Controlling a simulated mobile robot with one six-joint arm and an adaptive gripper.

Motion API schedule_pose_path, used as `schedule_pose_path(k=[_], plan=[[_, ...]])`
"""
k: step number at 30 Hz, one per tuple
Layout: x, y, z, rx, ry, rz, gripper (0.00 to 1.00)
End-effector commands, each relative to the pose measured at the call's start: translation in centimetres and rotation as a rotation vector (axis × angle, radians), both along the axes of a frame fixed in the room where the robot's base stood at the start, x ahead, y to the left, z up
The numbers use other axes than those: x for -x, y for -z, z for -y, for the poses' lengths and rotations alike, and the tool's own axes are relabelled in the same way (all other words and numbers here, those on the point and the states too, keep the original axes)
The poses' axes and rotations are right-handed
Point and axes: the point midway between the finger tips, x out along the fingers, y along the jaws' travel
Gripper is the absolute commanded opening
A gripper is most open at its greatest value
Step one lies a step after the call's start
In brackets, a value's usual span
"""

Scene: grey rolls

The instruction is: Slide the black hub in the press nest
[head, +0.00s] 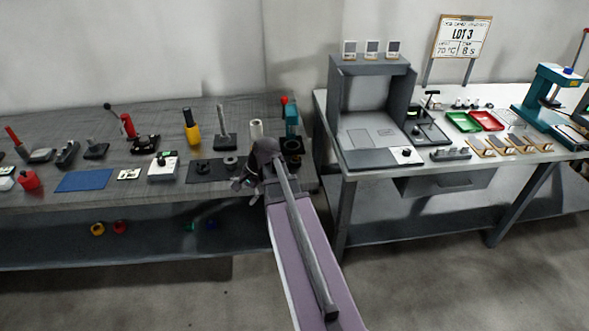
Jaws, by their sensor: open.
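My gripper (240,184) is at the front edge of the left bench, beside the right end of a dark mat (213,179). It is small and dark in the head view, and I see nothing clearly between its fingers. Two ring-shaped parts lie on the mat: a grey one (203,167) and a darker one (231,161). I cannot tell if either is the black hub. A teal press (291,117) stands behind my arm at the bench's right end. Black round parts (292,147) show at its foot. My arm hides part of this area, and the nest is not clear.
The right bench (345,176) stands across a narrow gap. A second teal press (549,88) stands there.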

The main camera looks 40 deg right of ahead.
Motion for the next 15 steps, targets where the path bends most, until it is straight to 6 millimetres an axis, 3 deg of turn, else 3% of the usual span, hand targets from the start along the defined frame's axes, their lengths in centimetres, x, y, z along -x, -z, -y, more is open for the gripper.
schedule_pose_path(k=[1, 6, 15], plan=[[-0.6, 0.8, 1.8, -0.040, 0.074, -0.001, 1.00], [-1.6, 1.4, 6.6, -0.185, 0.309, -0.008, 1.00], [-2.0, 2.0, 16.2, -0.468, 0.699, -0.024, 1.00]])
